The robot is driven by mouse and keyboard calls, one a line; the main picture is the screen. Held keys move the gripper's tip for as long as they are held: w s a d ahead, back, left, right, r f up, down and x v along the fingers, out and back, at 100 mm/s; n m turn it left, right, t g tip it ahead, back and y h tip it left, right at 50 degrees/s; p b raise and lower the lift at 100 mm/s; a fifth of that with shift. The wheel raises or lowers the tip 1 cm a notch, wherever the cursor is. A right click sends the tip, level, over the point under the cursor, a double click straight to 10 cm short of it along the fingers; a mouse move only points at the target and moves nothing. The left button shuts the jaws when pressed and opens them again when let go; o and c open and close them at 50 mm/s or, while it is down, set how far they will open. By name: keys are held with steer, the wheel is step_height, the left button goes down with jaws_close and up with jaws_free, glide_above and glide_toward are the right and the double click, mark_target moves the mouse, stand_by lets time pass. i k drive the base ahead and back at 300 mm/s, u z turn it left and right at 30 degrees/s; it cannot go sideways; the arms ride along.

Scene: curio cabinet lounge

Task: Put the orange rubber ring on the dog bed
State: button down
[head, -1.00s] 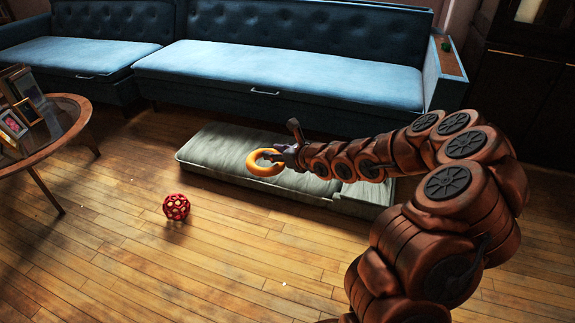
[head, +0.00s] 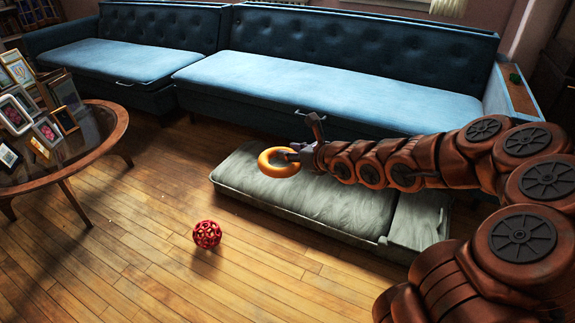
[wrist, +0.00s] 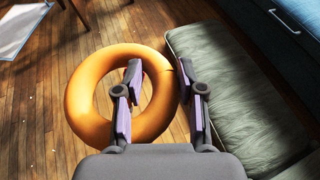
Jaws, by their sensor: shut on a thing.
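The orange rubber ring (head: 267,164) is held at the end of my arm, up in the air. My gripper (head: 292,154) is shut on one side of the ring's band. In the wrist view the ring (wrist: 88,88) sits between and left of the fingers of my gripper (wrist: 158,88), with one finger inside its hole. The grey-green dog bed (head: 310,197) lies on the floor in front of the sofa. It also shows in the wrist view (wrist: 225,80), right of the ring. My arm hides part of the bed in the head view.
A blue sofa (head: 330,88) stands behind the bed. A red openwork ball (head: 207,234) lies on the wood floor in front of it. A round table (head: 118,130) with several picture frames is at the left. The floor between is clear.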

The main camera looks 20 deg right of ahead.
mark_target(314, 180)
steer(key=i, duration=1.5)
steer(key=z, duration=0.1)
